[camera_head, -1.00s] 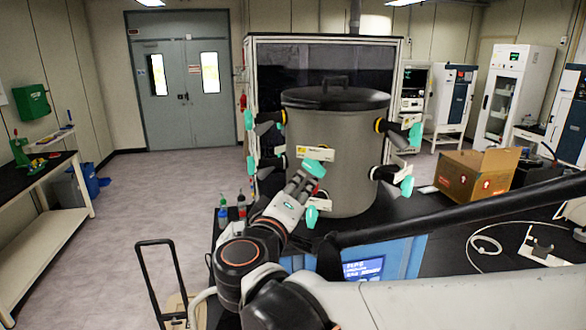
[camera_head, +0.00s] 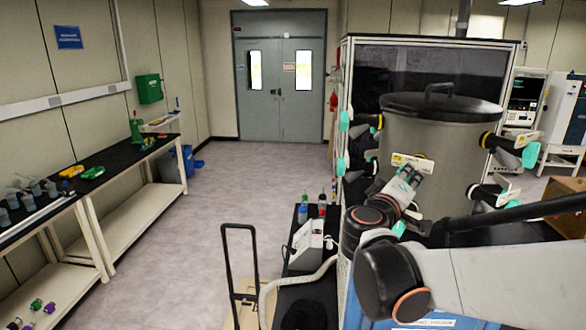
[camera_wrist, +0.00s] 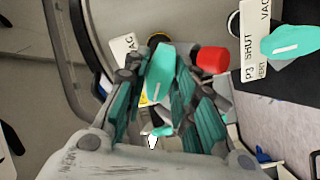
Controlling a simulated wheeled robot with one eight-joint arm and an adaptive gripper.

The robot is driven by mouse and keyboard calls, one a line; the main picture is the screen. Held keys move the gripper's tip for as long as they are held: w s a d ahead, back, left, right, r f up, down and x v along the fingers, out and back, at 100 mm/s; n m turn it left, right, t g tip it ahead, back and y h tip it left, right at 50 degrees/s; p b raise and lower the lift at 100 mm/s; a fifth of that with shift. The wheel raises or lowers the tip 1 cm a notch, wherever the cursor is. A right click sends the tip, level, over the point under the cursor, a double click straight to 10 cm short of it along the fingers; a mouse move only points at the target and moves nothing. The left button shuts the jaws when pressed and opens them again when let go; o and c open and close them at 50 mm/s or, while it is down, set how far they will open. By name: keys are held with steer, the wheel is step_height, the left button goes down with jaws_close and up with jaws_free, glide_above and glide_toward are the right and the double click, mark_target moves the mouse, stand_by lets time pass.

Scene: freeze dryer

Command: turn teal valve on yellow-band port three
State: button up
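The grey drum (camera_head: 430,125) with a black lid carries several teal-handled valves on dark ports. My gripper (camera_head: 409,176) is at the drum's front, just below a white label plate (camera_head: 413,162). In the wrist view my gripper (camera_wrist: 160,95) is open, its teal-padded fingers on either side of a teal valve handle (camera_wrist: 160,72). I cannot tell whether they touch it. A yellow-gold ring (camera_wrist: 158,37) shows behind that handle, and a red cap (camera_wrist: 212,60) is to its right. Another teal handle (camera_wrist: 291,42) is at the right, beside a label (camera_wrist: 254,45) reading P3 SHUT, VAC, VENT.
Other teal handles stick out at the drum's left (camera_head: 345,121) and right (camera_head: 530,155). Bottles (camera_head: 303,212) and a grey device (camera_head: 308,244) stand on the black bench to the left. A cart handle (camera_head: 240,262) stands nearer. The floor at left is clear up to the benches.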

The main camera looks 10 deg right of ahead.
jaws_close()
steer(key=shift+m, duration=0.3)
steer(key=m, duration=0.3)
steer(key=m+b, duration=0.1)
steer(key=m, duration=0.3)
steer(key=m+b, duration=0.1)
steer(key=m, duration=0.3)
steer(key=shift+s+a+r, duration=0.1)
steer(key=shift+s+a, duration=0.1)
steer(key=shift+a, duration=0.05)
stand_by(0.4)
